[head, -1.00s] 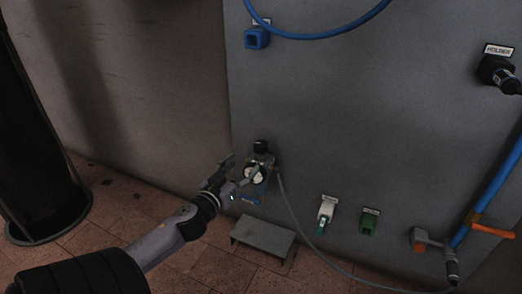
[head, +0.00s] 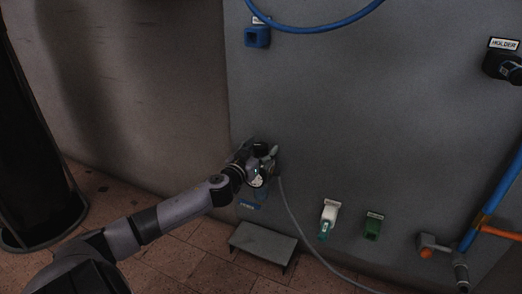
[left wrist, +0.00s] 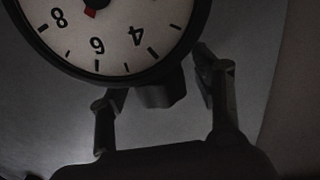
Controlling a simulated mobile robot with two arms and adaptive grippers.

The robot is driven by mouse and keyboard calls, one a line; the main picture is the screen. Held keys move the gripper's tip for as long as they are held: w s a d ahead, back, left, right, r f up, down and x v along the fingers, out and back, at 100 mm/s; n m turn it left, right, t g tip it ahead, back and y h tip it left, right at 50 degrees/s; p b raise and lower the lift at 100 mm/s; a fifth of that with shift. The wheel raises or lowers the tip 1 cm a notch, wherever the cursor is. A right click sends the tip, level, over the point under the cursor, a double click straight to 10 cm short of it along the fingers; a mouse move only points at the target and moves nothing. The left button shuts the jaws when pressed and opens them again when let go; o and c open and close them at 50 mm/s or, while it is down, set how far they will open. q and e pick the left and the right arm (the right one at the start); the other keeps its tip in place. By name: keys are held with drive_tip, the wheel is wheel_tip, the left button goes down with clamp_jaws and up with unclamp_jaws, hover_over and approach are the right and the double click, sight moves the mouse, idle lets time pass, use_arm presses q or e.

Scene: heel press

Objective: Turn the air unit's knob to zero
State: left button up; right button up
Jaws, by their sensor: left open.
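The air unit is on the grey wall panel, with a round white gauge (head: 257,181) and a black knob (head: 262,147) on top. My left gripper (head: 266,154) is at the knob and partly hides it and the unit. In the left wrist view the gauge (left wrist: 115,45) appears upside down, with 4, 6 and 8 readable and a red mark near its centre; its full needle reading is cut off. My left gripper (left wrist: 163,95) is open there, its fingers on either side of a dark block, apparently the knob (left wrist: 160,94). Contact cannot be told. My right gripper is out of view.
A grey step-like bracket (head: 263,243) stands below the unit. A grey hose (head: 302,217) runs down from it to the right.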

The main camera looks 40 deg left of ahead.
use_arm(q)
drive_tip(key=shift+c, duration=0.4)
drive_tip(key=c, duration=1.1)
drive_tip(key=shift+n+y, duration=0.3)
